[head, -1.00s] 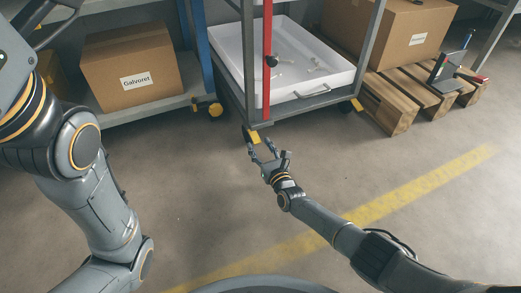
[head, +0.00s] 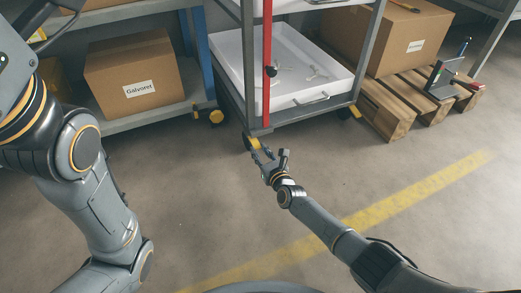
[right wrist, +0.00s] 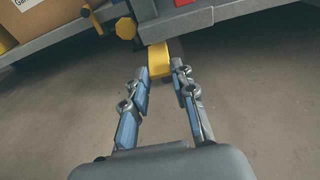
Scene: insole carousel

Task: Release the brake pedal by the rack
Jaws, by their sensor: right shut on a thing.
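The brake pedal (head: 254,142) is a small yellow tab low at the front corner of the wheeled rack (head: 318,107), by the caster. It also shows in the right wrist view (right wrist: 159,60), between the fingertips. My right gripper (head: 261,151) reaches it from the front, low above the floor, and is shut on it; in the right wrist view the two fingers (right wrist: 162,76) stand on either side of the pedal. The fingers hide part of the pedal in the head view. My left arm comes in at the left, but its gripper is out of view.
The rack has a red upright (head: 266,55) and a white tray (head: 300,96) with small parts. A Galvoret box (head: 133,82) sits on a shelf at left. A wooden pallet (head: 388,115) with a box (head: 405,45) stands at right. The front floor is clear.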

